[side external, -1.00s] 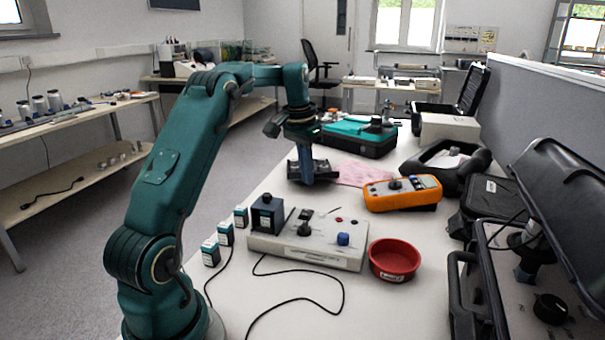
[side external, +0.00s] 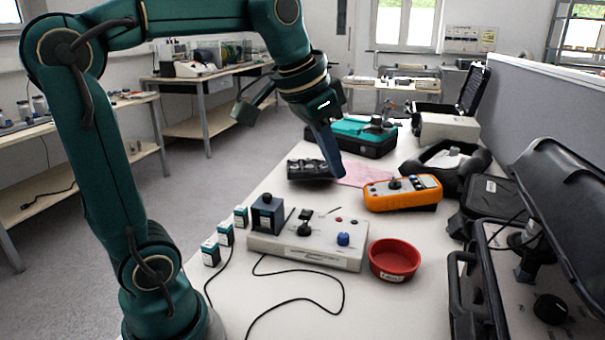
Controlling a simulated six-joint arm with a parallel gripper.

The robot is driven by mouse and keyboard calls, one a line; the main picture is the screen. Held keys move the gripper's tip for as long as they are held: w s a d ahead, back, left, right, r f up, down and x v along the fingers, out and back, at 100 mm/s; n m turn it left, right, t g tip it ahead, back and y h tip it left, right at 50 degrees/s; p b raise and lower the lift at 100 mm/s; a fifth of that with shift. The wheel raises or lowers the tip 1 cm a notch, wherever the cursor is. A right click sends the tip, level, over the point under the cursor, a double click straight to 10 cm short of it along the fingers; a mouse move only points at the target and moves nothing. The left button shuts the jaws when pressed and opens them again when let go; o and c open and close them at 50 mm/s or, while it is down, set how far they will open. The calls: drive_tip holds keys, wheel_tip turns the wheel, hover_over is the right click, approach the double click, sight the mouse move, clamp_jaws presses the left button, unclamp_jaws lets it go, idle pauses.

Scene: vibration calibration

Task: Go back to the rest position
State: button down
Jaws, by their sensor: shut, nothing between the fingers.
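My gripper (side external: 334,168) hangs from my green arm near the middle of the side external view. It is shut and empty, its fingers tilted down and to the right. In the picture it lies over the gap between a black block-like device (side external: 308,169) and an orange multimeter (side external: 402,193). It appears to be above the table (side external: 300,312). Whether it touches the pink cloth (side external: 362,174) behind it cannot be told.
A grey control box (side external: 308,250) with a dark block and knobs sits at the table's front, beside a red bowl (side external: 394,260). Open black cases (side external: 565,220) line the right. A teal-lined case (side external: 357,136) lies behind.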

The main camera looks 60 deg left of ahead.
drive_tip(key=s+d+f+n, duration=0.1)
drive_tip(key=s+d+f, duration=0.4)
drive_tip(key=s+f, duration=0.3)
drive_tip(key=s, duration=0.3)
drive_tip(key=shift+d+t+h, duration=0.15)
drive_tip(key=shift+t+h, duration=0.15)
drive_tip(key=shift+f, duration=0.1)
